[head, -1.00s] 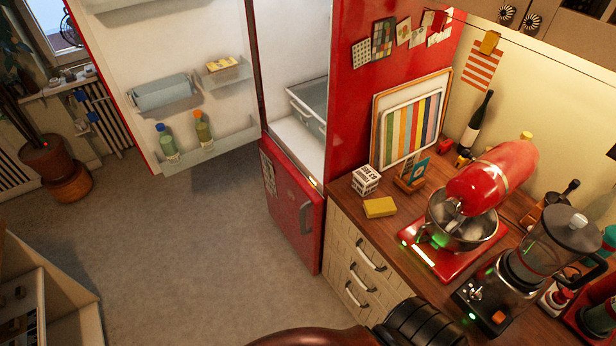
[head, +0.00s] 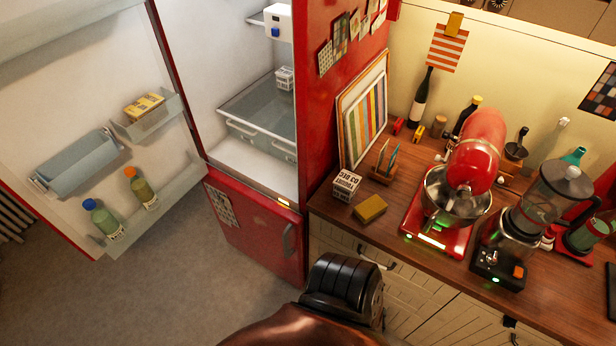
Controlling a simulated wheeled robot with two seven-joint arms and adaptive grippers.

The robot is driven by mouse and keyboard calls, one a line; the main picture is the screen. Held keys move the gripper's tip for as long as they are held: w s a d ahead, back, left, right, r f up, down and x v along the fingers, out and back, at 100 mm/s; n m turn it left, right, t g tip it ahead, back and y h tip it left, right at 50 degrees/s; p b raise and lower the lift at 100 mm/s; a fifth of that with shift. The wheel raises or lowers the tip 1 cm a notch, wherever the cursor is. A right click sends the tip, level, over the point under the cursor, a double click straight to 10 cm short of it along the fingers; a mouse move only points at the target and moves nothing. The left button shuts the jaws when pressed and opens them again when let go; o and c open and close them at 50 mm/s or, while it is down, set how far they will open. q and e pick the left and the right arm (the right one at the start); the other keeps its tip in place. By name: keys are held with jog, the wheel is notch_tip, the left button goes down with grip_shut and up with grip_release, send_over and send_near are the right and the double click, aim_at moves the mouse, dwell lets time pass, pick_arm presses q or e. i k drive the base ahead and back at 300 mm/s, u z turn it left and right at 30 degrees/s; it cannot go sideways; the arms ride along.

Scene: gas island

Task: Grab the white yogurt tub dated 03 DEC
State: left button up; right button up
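A small white box-like tub (head: 346,185) with dark print that seems to include "03 DEC" stands on the wooden counter, beside the open fridge. Neither gripper is in view. Only a dark ribbed and brown part of my own body shows at the bottom centre.
The red fridge (head: 255,240) stands open, its door (head: 90,45) swung left with bottles in its shelf. A yellow sponge (head: 370,208), card holder (head: 385,172), red mixer (head: 475,150) and blender (head: 540,205) crowd the counter (head: 385,235). Floor at lower left is clear.

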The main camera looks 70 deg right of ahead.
aim_at(345, 186)
jog(key=i, duration=1.3)
jog(key=z, duration=1.8)
